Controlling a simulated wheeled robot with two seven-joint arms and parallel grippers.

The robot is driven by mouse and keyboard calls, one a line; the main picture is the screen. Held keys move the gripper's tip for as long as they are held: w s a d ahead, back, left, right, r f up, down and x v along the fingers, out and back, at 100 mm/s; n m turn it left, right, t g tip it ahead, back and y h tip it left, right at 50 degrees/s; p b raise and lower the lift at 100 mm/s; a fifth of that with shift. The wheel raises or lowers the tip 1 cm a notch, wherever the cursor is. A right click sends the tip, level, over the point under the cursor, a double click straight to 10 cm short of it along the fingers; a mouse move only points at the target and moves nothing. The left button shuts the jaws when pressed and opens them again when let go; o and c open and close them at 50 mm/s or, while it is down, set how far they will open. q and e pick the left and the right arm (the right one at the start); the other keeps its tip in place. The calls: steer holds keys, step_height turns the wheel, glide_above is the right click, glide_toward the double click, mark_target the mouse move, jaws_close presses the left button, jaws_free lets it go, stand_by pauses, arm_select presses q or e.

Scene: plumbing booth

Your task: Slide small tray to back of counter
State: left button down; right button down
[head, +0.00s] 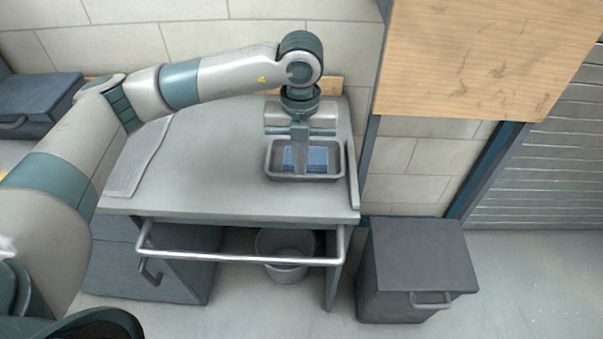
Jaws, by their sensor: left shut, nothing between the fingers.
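The small tray (304,178) is a grey, shallow rectangular tray on the right part of the counter (222,185), near its right edge strip. A blue item (318,158) lies inside it. My left gripper (300,170) points down over the tray, its fingers shut with nothing between them. The fingertips reach into the tray area in front of the blue item; whether they touch the tray or the item I cannot tell. The gripper body hides part of the tray's back rim. My right gripper is not in view.
A grey mat or cloth (138,160) lies on the counter's left side. A metal rail (240,259) runs along the counter's front, with a bucket (285,258) below. A dark bin (416,262) stands on the right. A wooden panel (480,60) hangs at upper right.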

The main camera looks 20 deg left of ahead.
mark_target(302, 188)
arm_select(q)
steer(key=shift+f, duration=0.15)
step_height(302, 188, down, 9)
steer(key=p, duration=0.3)
steer(key=shift+s+f+p, duration=0.1)
steer(key=shift+f+p, duration=0.05)
steer(key=shift+p, duration=0.25)
steer(key=w, duration=0.1)
steer(key=w+p, duration=0.1)
steer(key=w, duration=0.1)
steer(key=shift+a+p, duration=0.3)
steer(key=shift+a, duration=0.05)
steer(key=shift+w+a+f, duration=0.15)
steer(key=shift+w+f, duration=0.05)
steer(key=shift+w, duration=0.3)
